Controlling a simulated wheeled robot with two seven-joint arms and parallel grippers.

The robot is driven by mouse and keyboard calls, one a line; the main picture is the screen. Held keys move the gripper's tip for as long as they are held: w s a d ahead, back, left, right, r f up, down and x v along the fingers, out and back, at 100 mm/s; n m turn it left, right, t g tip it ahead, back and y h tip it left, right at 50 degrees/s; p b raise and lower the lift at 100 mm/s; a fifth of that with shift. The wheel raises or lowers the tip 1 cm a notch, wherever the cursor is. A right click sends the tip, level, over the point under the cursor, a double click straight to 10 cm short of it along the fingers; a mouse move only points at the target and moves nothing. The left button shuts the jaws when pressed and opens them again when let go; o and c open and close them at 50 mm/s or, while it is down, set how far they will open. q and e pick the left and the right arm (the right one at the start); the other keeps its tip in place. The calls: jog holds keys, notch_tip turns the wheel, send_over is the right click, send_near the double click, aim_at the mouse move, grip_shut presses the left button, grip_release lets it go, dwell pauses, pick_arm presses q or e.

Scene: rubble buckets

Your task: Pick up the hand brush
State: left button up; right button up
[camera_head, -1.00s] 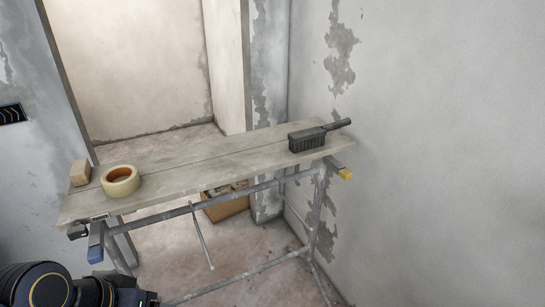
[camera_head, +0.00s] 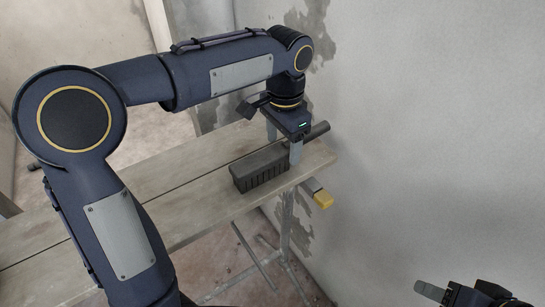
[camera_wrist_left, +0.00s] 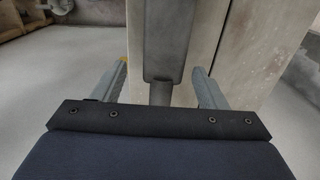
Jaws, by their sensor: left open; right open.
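The dark grey hand brush (camera_head: 260,171) lies bristles down on the plank table (camera_head: 200,200), near its right end. Its handle points right, toward the wall. My left gripper (camera_head: 283,145) points down over the handle, with its fingers apart on either side of it. In the left wrist view the brush (camera_wrist_left: 167,35) runs in from the top, and its narrow neck lies between the two open fingers of my left gripper (camera_wrist_left: 162,90), with gaps at both sides. My right gripper (camera_head: 440,292) is at the lower right corner, partly cut off, away from the table.
A plastered wall (camera_head: 420,150) stands close to the right of the table. My left arm covers much of the table's left side. The plank in front of the brush is clear.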

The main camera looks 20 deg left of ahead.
aim_at(284, 146)
pick_arm(q)
jog(key=f, duration=0.4)
jog(key=shift+w, duration=0.35)
jog(key=shift+f, duration=0.15)
jog(key=c, duration=1.2)
jog(key=shift+o, duration=0.2)
jog(key=shift+r, duration=0.45)
notch_tip(284, 146, up, 2)
jog(key=shift+r, duration=0.15)
jog(key=s+r+b, duration=0.2)
jog(key=s+r, duration=0.8)
jog(key=s, duration=0.4)
jog(key=shift+d, duration=0.4)
